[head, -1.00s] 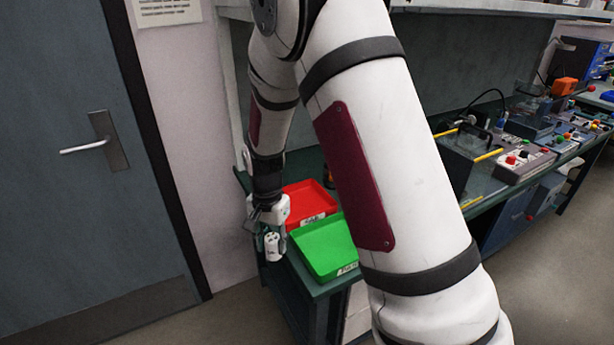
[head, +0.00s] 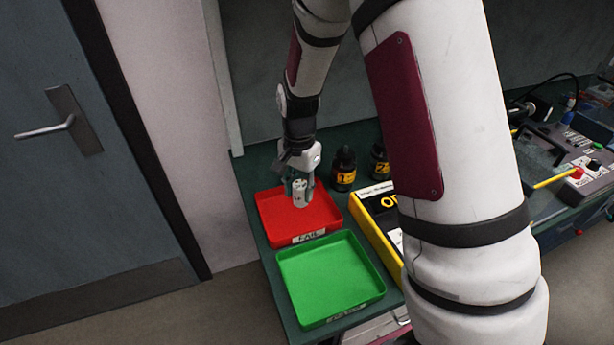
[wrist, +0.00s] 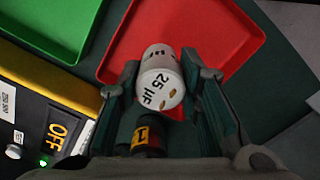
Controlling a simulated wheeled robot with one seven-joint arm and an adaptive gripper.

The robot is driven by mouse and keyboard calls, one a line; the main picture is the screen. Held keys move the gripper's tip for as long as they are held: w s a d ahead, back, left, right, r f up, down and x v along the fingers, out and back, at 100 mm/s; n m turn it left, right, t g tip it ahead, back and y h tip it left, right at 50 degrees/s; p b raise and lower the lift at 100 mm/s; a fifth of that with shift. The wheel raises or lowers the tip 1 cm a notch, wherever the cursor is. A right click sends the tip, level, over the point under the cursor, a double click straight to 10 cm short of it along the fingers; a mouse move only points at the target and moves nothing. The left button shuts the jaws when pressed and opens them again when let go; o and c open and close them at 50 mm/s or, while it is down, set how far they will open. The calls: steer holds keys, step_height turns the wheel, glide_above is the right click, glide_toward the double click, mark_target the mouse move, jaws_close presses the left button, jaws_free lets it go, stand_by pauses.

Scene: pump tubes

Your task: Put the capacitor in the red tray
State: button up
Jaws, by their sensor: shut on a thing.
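My gripper (head: 299,184) is shut on the capacitor (head: 300,197), a white cylinder. The height of the capacitor above the tray floor is hard to tell. The red tray also shows behind the capacitor in the wrist view (wrist: 215,30).
A green tray (head: 330,280) lies in front of the red one. Two dark bottles, one at the right of the gripper (head: 343,168) and one farther right (head: 380,160), stand behind the trays. A yellow and black box marked "OFF" (head: 372,222) stands right of the trays.

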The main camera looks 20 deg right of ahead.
steer(key=shift+f+b, duration=1.75)
steer(key=shift+f, duration=1.6)
steer(key=shift+f+b, duration=0.3)
steer(key=shift+f, duration=0.25)
steer(key=o, duration=1.2)
steer(key=shift+o, duration=0.2)
steer(key=shift+r, duration=0.15)
